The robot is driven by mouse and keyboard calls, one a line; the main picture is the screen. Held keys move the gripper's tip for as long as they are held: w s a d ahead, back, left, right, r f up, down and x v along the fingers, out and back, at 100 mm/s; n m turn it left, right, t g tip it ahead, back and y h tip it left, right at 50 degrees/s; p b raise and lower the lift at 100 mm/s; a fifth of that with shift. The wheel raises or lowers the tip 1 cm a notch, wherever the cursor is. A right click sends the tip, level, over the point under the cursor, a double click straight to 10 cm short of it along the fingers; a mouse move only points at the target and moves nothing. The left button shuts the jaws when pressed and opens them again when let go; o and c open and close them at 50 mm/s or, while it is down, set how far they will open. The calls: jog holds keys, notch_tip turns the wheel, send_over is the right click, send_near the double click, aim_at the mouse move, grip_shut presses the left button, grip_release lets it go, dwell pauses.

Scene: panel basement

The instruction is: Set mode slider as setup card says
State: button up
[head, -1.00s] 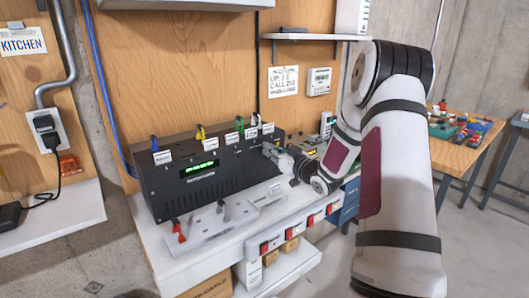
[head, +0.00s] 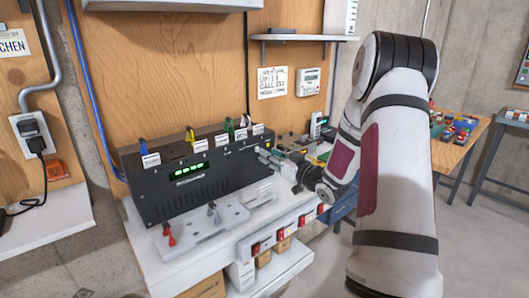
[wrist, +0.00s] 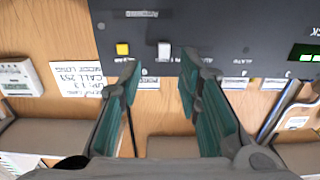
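A long black device (head: 195,178) with a green lit display stands on the white bench, colored levers and white labels along its top. My gripper (head: 265,156) is at the right end of its front. In the wrist view my gripper (wrist: 160,68) is open, its two teal-padded fingers apart with nothing between them. I cannot tell whether the white block is the mode slider. A paper note (head: 272,82) hangs on the wall; I cannot tell whether it is the setup card.
A grey plate (head: 205,232) with red and grey levers lies before the device. Red switches (head: 288,234) line the bench's front edge. A shelf (head: 300,38) is above. A wooden table (head: 455,140) with colored parts stands at the right. Floor in front is open.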

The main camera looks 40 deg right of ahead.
jog(key=s, duration=0.7)
jog(key=shift+s+d, duration=0.15)
jog(key=s+a+r+g+h, duration=0.2)
jog(key=a+r+g+h, duration=0.2)
jog(key=a+r+g, duration=0.6)
jog(key=s+a+f+g+y, duration=0.1)
jog(key=s+a+g+y, duration=0.2)
jog(key=s+a, duration=1.7)
jog(key=s, duration=0.4)
jog(key=shift+s+a, duration=0.15)
jog(key=shift+a, duration=0.1)
jog(key=shift+d, duration=0.15)
